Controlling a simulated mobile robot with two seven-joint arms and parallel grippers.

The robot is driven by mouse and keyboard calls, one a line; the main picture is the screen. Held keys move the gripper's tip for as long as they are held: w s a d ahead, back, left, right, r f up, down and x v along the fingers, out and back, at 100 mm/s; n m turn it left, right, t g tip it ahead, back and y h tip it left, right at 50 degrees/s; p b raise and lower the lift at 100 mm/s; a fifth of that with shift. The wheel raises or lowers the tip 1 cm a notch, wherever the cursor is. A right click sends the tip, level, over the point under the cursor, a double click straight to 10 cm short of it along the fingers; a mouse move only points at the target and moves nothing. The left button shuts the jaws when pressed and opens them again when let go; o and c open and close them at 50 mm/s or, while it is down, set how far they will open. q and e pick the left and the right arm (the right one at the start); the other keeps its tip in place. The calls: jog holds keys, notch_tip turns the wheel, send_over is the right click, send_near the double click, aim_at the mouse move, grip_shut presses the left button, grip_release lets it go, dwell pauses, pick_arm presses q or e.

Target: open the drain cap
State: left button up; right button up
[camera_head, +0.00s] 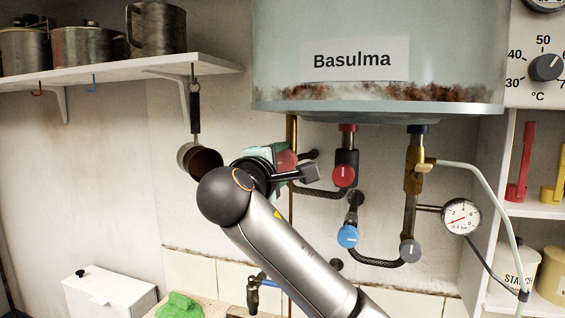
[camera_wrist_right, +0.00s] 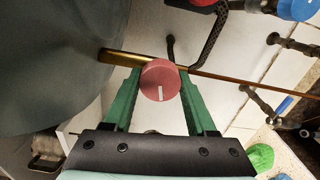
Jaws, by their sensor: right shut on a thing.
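My right gripper (camera_head: 280,160) reaches up from the lower right in the head view to the thin brass pipe (camera_head: 291,132) under the boiler. In the right wrist view its green fingers (camera_wrist_right: 160,82) are shut on a round dull-red cap (camera_wrist_right: 159,72) with a short white mark, one finger on each side. The mark points toward the palm. The cap shows in part in the head view (camera_head: 288,160), largely hidden by the gripper. The brass pipe (camera_wrist_right: 125,56) runs behind the cap. No label shows whether this is the drain cap. My left gripper is out of view.
The boiler (camera_head: 380,35) hangs close above the gripper. To the right are a red knob (camera_head: 344,175), a blue knob (camera_head: 347,236), a grey knob (camera_head: 411,250) and a pressure gauge (camera_head: 461,216). A dark pan (camera_head: 200,160) hangs at the left. A tap (camera_head: 253,293) is below.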

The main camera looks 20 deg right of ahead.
jog(key=o, duration=1.4)
jog(key=shift+b+v, duration=1.9)
jog(key=shift+v, duration=4.45)
